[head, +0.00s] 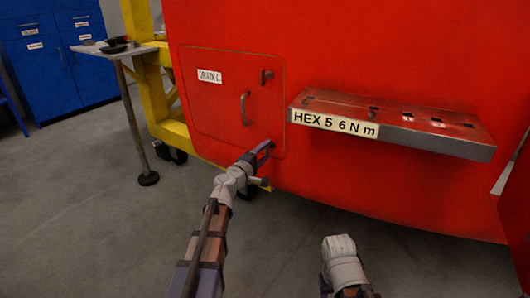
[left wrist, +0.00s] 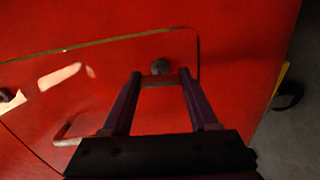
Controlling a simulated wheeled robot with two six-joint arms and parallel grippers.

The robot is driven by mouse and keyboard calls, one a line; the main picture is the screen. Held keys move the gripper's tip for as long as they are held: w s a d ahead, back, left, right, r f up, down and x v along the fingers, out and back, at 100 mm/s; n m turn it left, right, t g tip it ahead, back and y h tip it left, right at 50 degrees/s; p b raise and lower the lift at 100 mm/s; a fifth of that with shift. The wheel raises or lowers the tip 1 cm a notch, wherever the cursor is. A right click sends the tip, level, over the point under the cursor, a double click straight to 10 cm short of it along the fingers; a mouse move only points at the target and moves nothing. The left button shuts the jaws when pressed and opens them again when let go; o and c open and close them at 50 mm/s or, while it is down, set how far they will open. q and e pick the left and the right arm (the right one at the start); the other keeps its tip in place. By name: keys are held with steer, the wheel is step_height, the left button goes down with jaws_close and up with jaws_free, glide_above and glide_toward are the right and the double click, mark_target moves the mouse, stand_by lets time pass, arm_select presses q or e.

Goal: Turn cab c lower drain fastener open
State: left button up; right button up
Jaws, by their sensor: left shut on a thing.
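The red drain hatch (head: 215,112), labelled "DRAIN C" (head: 209,76), is closed flush in the red cab wall. Its upper fastener (head: 266,76) is a small dark piece at the hatch's upper right. The lower fastener (left wrist: 160,66) shows in the left wrist view as a dark round knob near the hatch corner. My left gripper (head: 266,149) is at the hatch's lower right and hides this fastener in the head view. Its fingertips (left wrist: 160,79) are at the knob, shut on a short brownish bar in front of it, seemingly part of the fastener.
A grab handle (head: 245,108) sticks out from the hatch. A red shelf (head: 430,125) labelled "HEX 5 6 N m" (head: 335,124) juts out at the right. A yellow frame (head: 165,110) and a small stand table (head: 115,48) are at the left. My right wrist shows low in front.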

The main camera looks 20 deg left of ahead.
arm_select(q)
steer(key=shift+n, duration=0.3)
stand_by(0.4)
steer(key=o, duration=1.4)
steer(key=v, duration=0.7)
steer(key=shift+s+a, duration=0.1)
steer(key=shift+s, duration=0.3)
